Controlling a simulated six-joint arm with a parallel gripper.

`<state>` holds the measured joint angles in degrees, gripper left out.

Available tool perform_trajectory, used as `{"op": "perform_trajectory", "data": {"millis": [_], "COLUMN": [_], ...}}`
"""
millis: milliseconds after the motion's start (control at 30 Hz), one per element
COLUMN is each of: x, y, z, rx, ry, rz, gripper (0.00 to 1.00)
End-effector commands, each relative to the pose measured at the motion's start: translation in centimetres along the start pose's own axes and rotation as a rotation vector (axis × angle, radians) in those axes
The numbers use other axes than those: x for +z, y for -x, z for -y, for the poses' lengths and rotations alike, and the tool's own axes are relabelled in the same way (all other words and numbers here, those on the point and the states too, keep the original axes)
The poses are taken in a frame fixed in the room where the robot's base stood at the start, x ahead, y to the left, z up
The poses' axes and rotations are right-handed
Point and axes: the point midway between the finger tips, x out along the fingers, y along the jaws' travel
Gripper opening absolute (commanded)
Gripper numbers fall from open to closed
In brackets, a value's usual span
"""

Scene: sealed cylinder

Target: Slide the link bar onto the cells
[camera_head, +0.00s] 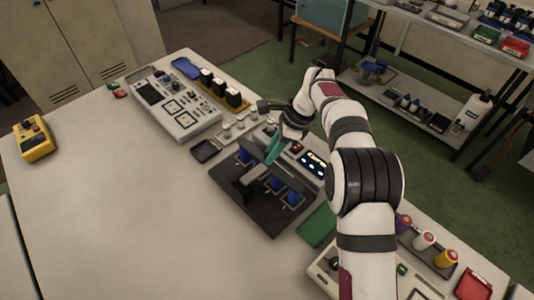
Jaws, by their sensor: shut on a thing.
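A dark fixture plate (272,223) lies on the bench near the middle of the view. Several blue cells stand on it, one at the back left (245,156) and others at the right (293,198). My gripper (273,152) points down over the fixture with its teal fingers shut. It is shut on what appears to be the dark link bar (291,178), which runs slantwise above or beside the cells. Whether the bar touches the cells cannot be told. The fingers and dark parts hide some of the cells.
A grey panel device (178,105) stands behind at the left, and a lit display unit (315,162) is close right of the fixture. A green pad (317,227) lies at front right. A yellow box (34,139) is far left.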

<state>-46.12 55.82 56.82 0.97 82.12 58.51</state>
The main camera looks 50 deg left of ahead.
Motion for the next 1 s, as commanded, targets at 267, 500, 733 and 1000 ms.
{"op": "perform_trajectory", "data": {"millis": [267,500,733,1000], "x": [-0.3,-0.2,-0.2,-0.2], "y": [0.3,0.2,1.9,10.1], "z": [0.4,0.3,0.3,0.3], "rx": [-0.017,-0.012,-0.015,-0.018], "ry": [0.006,0.005,0.004,0.005], "rz": [-0.009,-0.007,-0.007,-0.007], "gripper": [0.53,0.59,0.59,0.59]}}
